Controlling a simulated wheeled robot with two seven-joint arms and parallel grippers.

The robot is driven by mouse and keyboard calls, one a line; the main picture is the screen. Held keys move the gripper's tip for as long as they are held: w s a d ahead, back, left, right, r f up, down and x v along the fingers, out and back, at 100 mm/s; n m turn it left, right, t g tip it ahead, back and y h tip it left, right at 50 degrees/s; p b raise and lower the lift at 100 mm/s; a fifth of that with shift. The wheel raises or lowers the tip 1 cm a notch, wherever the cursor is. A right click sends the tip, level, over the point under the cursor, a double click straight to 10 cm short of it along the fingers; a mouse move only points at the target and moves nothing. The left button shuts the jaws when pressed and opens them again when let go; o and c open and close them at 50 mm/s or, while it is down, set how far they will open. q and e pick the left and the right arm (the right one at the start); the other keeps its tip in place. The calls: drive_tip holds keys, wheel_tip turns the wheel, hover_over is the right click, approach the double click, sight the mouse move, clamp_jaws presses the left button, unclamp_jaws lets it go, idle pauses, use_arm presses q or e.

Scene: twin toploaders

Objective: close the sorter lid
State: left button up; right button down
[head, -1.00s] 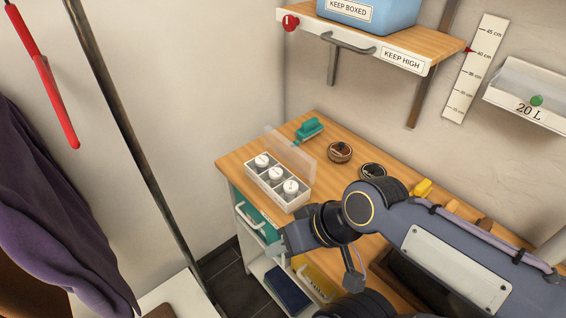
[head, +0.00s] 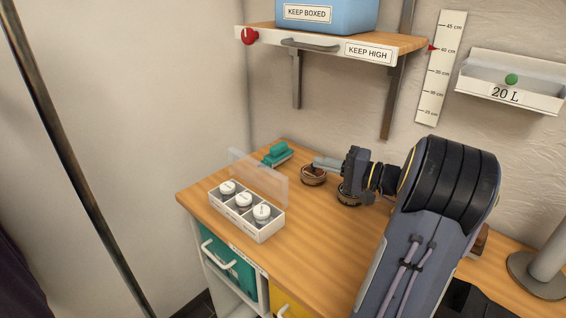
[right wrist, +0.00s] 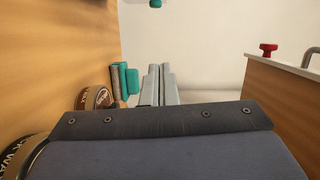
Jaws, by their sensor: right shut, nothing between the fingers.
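The sorter (head: 245,228) is a white box near the left end of the wooden worktop, with white round-topped pieces in its three compartments. Its clear lid (head: 268,178) stands up, open, along the back edge. My right gripper (head: 318,163) is shut and empty above the worktop. It is to the right of the lid and apart from it, pointing left, near a round tin. In the right wrist view its closed fingers (right wrist: 160,84) point away, and I cannot make out the sorter there. My left gripper is not in view.
A teal brush (head: 277,154) lies behind the lid. Round dark tins (head: 313,178) sit under and beside my right gripper. A shelf (head: 335,42) with a blue box (head: 345,15) hangs above. The worktop (head: 305,250) right of the sorter is clear.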

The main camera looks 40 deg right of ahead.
sight(260, 175)
drive_tip(key=w+a+p, duration=0.1)
drive_tip(key=w+a, duration=0.6)
drive_tip(key=w, duration=0.2)
drive_tip(key=shift+f+p, duration=0.15)
drive_tip(key=shift+p, duration=0.2)
